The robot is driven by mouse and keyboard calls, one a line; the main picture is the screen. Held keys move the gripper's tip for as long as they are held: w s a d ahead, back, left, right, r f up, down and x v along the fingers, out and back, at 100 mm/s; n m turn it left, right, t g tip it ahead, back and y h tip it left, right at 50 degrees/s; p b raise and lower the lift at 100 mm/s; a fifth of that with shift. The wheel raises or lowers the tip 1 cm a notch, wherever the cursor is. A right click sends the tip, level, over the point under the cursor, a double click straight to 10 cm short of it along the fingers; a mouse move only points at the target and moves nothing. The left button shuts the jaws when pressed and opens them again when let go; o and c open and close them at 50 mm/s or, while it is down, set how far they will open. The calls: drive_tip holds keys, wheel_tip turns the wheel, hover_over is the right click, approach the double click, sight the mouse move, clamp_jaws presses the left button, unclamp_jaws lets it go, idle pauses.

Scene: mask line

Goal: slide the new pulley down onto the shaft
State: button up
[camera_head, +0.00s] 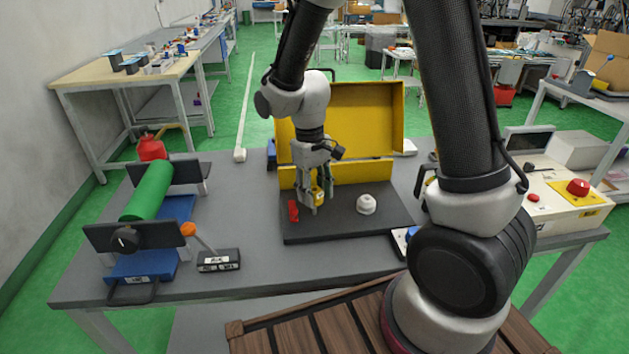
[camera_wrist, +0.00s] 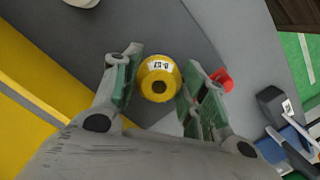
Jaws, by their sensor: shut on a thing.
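My gripper (camera_head: 317,200) points down over the dark base plate (camera_head: 330,228) of the yellow-backed machine. It is shut on the yellow pulley (camera_head: 320,192). I cannot tell how far the pulley is above the plate.
A white pulley-like part (camera_head: 366,205) stands on the plate to the right. A red part (camera_head: 293,211) is close left of the fingers. The yellow open cover (camera_head: 350,120) rises behind. A green roller (camera_head: 148,190) lies at the left of the table.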

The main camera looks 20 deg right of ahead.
sight(315, 200)
drive_tip(key=shift+f, duration=1.6)
drive_tip(key=shift+f, duration=0.6)
drive_tip(key=o, duration=0.7)
drive_tip(key=shift+o, duration=0.2)
drive_tip(key=shift+w+a+r, duration=0.1)
drive_tip(key=shift+w+r, duration=0.1)
drive_tip(key=shift+r, duration=1.6)
drive_tip(key=shift+w+a+r, duration=0.1)
drive_tip(key=shift+w+r, duration=0.05)
drive_tip(key=shift+r, duration=1.7)
drive_tip(key=shift+w+a+r, duration=0.1)
drive_tip(key=shift+w+r, duration=0.1)
drive_tip(key=shift+r, duration=1.6)
